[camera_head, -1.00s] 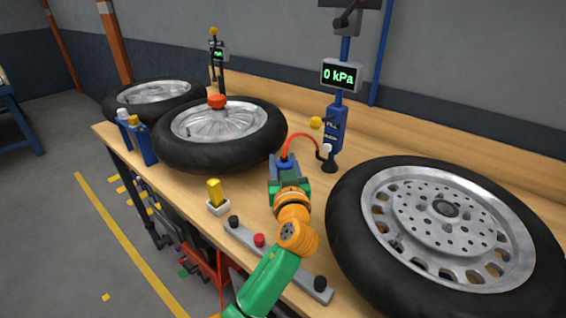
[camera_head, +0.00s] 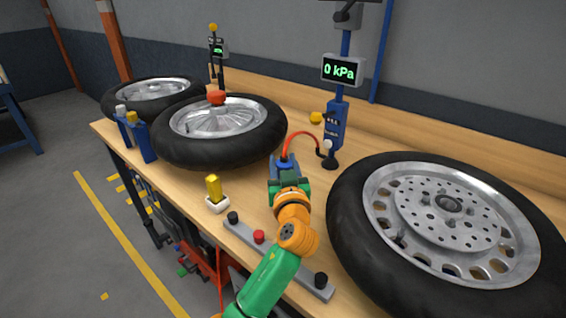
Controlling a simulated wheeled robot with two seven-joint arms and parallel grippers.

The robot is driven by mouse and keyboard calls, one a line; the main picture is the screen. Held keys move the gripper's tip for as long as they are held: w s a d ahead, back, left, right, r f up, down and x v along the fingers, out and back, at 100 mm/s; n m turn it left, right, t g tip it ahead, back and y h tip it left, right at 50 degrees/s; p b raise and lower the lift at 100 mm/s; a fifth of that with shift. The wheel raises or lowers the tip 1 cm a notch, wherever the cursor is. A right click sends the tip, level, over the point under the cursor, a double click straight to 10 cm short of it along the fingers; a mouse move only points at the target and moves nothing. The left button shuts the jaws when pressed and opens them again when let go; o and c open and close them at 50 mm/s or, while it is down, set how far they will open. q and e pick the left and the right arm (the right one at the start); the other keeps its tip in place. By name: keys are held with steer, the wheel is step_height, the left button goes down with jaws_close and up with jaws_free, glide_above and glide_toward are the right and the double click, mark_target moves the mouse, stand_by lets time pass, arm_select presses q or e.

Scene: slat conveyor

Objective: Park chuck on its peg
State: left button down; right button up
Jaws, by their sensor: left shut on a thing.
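My left gripper (camera_head: 285,168) comes up from the bottom over the middle of the bench and is shut. The red hose (camera_head: 299,136) ends at its jaws, so it appears to hold the chuck, which my gripper mostly hides. The hose arcs right to the foot of the blue inflator post (camera_head: 336,125), whose display (camera_head: 342,71) reads 0 kPa. A small black stand with a white ball top (camera_head: 328,148) stands at that foot, right of my gripper and apart from it. I cannot tell whether it is the peg. My right gripper is out of view.
A large wheel (camera_head: 345,225) lies close on the right. Two more wheels lie at the left, the nearer one (camera_head: 190,155) with a red-orange knob (camera_head: 216,97). A yellow-handled piece (camera_head: 214,188) and a grey button bar (camera_head: 290,268) sit at the front edge.

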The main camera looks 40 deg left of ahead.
arm_select(q)
steer(key=shift+f, duration=0.15)
steer(key=shift+c, duration=1.6)
jaws_free()
step_height(320, 180, up, 11)
steer(key=p, duration=0.9)
